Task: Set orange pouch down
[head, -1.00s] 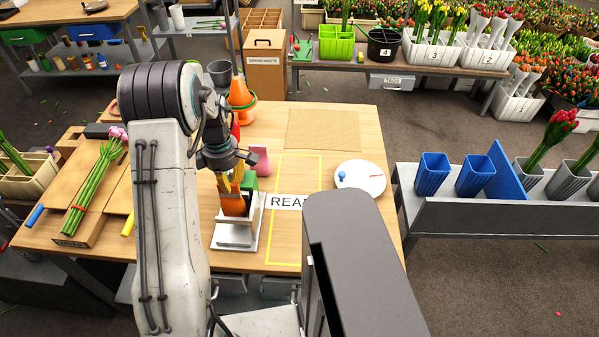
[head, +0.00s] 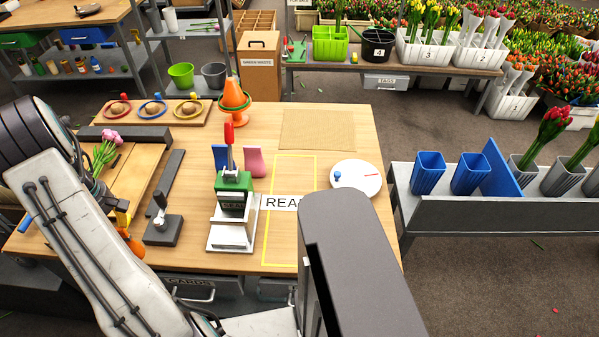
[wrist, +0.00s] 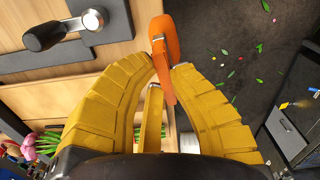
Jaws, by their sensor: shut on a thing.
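The orange pouch (head: 130,243) hangs at the front left edge of the workbench (head: 345,225), partly hidden by my gripper (head: 121,219). In the wrist view, the orange pouch (wrist: 166,42) sits upright between the tips of my yellow fingers, which are closed on it. Dark floor lies to its right and the wood of the bench to its left, so it is near the bench edge. I cannot tell whether it touches anything below.
A dark lever tool (head: 163,225) stands close to the right of the pouch. A stand with a green block (head: 234,184) and red handle is farther right. Pink tulips (head: 105,150) lie at the left. The yellow-outlined area (head: 290,235) is largely clear.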

